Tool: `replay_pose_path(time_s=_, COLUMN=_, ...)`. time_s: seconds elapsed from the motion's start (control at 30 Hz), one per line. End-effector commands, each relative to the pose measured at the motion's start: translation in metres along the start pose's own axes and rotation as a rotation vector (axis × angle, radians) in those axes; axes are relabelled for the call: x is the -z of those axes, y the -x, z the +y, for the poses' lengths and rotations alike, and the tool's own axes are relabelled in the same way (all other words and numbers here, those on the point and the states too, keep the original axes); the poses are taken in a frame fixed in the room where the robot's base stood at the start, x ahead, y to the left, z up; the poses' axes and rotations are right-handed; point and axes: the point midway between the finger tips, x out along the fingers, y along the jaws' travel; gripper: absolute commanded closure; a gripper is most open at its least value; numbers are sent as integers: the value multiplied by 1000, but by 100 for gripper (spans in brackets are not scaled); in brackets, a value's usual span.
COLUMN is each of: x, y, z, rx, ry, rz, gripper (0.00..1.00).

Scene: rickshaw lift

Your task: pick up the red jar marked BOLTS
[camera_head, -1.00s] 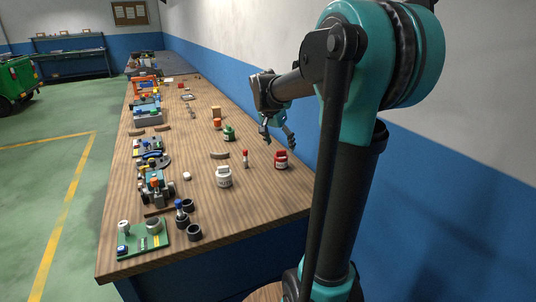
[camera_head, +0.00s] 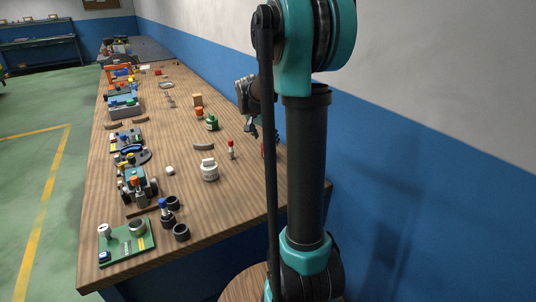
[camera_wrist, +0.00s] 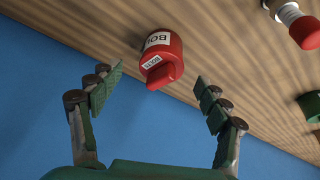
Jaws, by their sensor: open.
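The red jar marked BOLTS (camera_wrist: 165,55) stands on the wooden workbench (camera_wrist: 85,20) near its edge, with a white label and a red lid. In the wrist view it lies ahead of and between the fingers of my gripper (camera_wrist: 158,88), slightly left of the middle at the top. My gripper is open and empty, with a gap to the jar. In the head view the jar (camera_head: 263,150) is mostly hidden behind my arm, and my gripper (camera_head: 262,130) is partly hidden too.
A small red-topped bottle (camera_head: 231,149) stands close left of the jar. A white jar (camera_head: 209,170) and a green jar (camera_head: 212,123) are also nearby. Toy-like models line the bench's left side. A blue and white wall (camera_head: 400,150) runs along the right.

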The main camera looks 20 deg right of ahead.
Motion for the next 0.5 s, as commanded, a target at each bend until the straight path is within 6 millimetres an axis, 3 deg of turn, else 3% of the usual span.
replay_pose_path(time_s=0.27, x=0, y=-20, z=-1, rx=0, ry=-1, rz=0, gripper=23)
replay_pose_path(time_s=0.5, x=0, y=-53, z=-4, rx=1, ry=-1, rz=0, gripper=23)
